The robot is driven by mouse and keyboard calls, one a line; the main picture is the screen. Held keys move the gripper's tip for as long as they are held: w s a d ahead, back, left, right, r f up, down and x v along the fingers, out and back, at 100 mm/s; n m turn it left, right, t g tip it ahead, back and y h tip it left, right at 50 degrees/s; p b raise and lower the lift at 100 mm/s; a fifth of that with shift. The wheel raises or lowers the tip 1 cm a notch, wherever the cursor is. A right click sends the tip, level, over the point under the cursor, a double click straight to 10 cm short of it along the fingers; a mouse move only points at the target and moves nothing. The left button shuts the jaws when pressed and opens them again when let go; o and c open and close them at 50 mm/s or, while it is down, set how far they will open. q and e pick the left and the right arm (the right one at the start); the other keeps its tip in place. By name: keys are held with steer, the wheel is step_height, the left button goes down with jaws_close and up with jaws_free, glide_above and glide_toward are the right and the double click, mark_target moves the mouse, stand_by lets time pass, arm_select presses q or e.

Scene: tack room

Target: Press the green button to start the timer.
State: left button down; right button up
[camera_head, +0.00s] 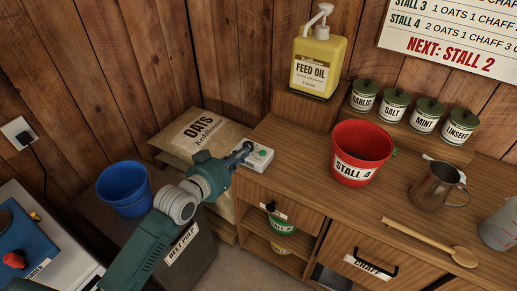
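A small white timer box (262,160) sits on the left end of the wooden counter. A green patch shows on its top; I cannot tell whether it is the button or a display. My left gripper (248,147) comes in from the lower left, with its dark fingertips together at the box's upper left part. The fingers look shut and empty and cover part of the box. I cannot tell whether the tips touch it. My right gripper is not in view.
A red STALL 4 bucket (362,153) stands on the counter right of the timer, with a metal jug (436,188) and wooden spoon (428,240) farther right. A yellow feed oil jug (318,62) stands behind. An oats sack (197,132) and blue bucket (123,190) are left.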

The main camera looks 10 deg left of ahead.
arm_select(q)
steer(key=shift+r, duration=0.25)
steer(key=shift+w+d, duration=0.1)
steer(key=p, duration=0.2)
glide_above(258, 157)
step_height(258, 157, down, 3)
steer(key=shift+w+d+r, duration=0.1)
steer(key=shift+r, duration=0.1)
step_height(258, 157, down, 4)
steer(key=shift+r, duration=0.25)
steer(key=shift+f, duration=0.35)
